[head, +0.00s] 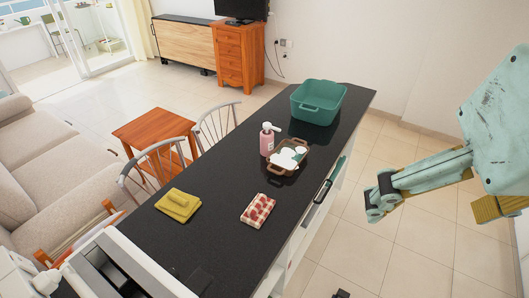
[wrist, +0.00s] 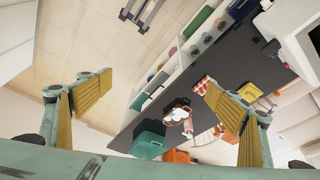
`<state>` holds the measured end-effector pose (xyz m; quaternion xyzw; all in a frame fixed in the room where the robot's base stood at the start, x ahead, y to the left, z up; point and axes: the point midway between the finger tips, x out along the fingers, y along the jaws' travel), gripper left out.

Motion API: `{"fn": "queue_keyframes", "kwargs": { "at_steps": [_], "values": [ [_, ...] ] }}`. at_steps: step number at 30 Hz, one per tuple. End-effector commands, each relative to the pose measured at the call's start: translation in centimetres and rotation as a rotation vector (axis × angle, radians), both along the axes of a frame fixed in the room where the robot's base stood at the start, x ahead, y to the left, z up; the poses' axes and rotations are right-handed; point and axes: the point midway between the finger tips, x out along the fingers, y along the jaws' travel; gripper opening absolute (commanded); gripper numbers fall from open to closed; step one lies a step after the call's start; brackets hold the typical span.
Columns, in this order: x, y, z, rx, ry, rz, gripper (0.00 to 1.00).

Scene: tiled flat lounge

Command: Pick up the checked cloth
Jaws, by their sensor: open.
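The checked cloth (head: 257,209), red and white and folded into a small pad, lies flat on the dark countertop (head: 225,215) near its right edge. In the wrist view the cloth (wrist: 202,84) shows small and far off, beside the tip of the right-hand finger, which may hide part of it. My gripper (wrist: 157,83) is open, with its yellow-padded fingers wide apart and nothing between them. In the head view my arm is at the right, beyond the counter's right side and well apart from the cloth.
A folded yellow cloth (head: 178,204) with a yellow item on it lies left of the checked cloth. Farther back are a pink pump bottle (head: 267,141), a brown basket (head: 282,170) with white items, and a teal tub (head: 317,104).

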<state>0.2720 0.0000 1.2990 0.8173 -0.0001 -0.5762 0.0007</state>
Motion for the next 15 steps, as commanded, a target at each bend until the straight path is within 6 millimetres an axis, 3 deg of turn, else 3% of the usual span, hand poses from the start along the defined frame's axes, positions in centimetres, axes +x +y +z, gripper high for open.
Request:
{"fn": "queue_keyframes", "kwargs": {
  "at_steps": [15],
  "values": [
    [0.8,0.24,0.04,-0.005,0.007,0.022,0.84]
  ]
}}
